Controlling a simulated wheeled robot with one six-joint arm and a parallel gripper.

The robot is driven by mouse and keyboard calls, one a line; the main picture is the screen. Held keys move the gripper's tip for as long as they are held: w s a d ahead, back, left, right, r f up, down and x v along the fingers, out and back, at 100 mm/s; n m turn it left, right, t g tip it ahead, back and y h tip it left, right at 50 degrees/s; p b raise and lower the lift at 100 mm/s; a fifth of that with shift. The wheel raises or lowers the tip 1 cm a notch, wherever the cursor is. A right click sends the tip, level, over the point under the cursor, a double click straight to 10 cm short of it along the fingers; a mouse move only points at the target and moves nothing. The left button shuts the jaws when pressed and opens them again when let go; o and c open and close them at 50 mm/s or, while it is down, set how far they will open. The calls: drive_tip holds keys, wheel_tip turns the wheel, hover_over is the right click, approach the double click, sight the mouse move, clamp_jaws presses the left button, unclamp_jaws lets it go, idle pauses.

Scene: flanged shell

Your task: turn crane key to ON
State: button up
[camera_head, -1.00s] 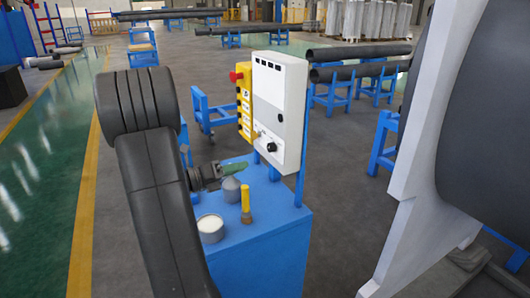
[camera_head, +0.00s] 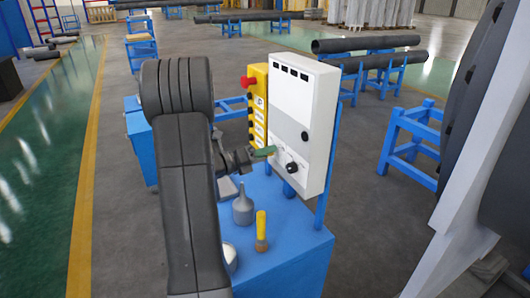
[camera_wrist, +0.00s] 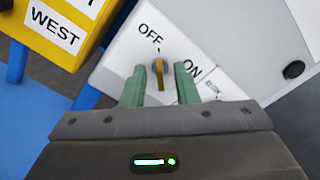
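The crane key (camera_wrist: 160,75) is a yellow tab on a round grey switch in the wrist view. It lines up roughly with the OFF label (camera_wrist: 150,34); the ON label (camera_wrist: 191,72) is to its right. The switch is on a white control box (camera_head: 297,105), which carries a black dial (camera_head: 292,168) low on its front in the head view. My gripper (camera_wrist: 159,68) is open, with one green finger on each side of the key and visible gaps between. In the head view my gripper (camera_head: 262,152) is just left of the box's lower front.
A yellow pendant (camera_head: 257,115) with a red button hangs left of the box. Below, a blue cabinet (camera_head: 300,240) bears a grey funnel-shaped item (camera_head: 243,205), a yellow-handled tool (camera_head: 261,230) and a round white tin (camera_head: 230,257). A large dark shell (camera_head: 510,130) stands at right.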

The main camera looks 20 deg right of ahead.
drive_tip(key=shift+c, duration=0.2)
clamp_jaws()
drive_tip(key=shift+f+m+b, duration=0.1)
drive_tip(key=shift+m+b, duration=0.2)
drive_tip(key=shift+b, duration=0.15)
drive_tip(key=shift+m+b, duration=8.6)
drive_tip(key=shift+b, duration=2.15)
